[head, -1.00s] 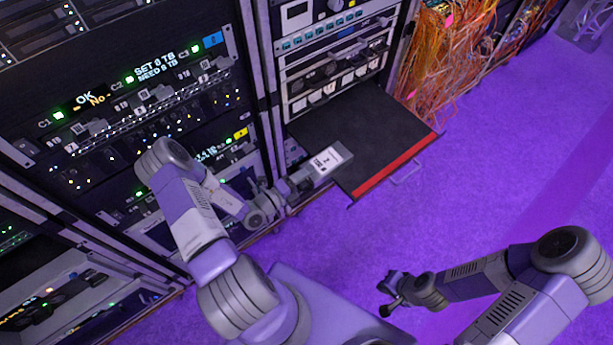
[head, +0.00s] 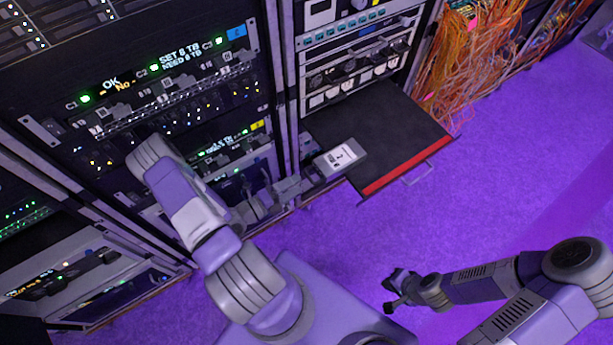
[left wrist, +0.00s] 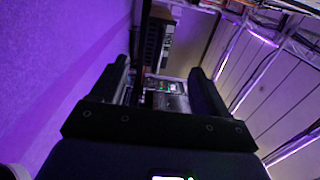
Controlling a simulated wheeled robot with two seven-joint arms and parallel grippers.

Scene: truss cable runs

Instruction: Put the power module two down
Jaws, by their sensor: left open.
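A grey power module with a white label (head: 341,156) lies at the near left edge of the dark pull-out shelf (head: 395,130). The label's mark looks like a 2 but is small. I cannot tell how much of the module rests on the shelf. My left gripper (left wrist: 160,68) is open and empty in the left wrist view, with nothing between its fingers nearby. In the head view my left arm hides it, and it is apart from the module. My right gripper (head: 396,291) hangs over the floor at the lower right, away from the module; its jaw opening is unclear.
The rack (head: 160,90) with lit displays fills the left, close to my left arm. The shelf has a red front edge (head: 407,166) and a handle (head: 417,176). Orange cables (head: 470,60) hang at the upper right. The purple floor (head: 500,180) is clear.

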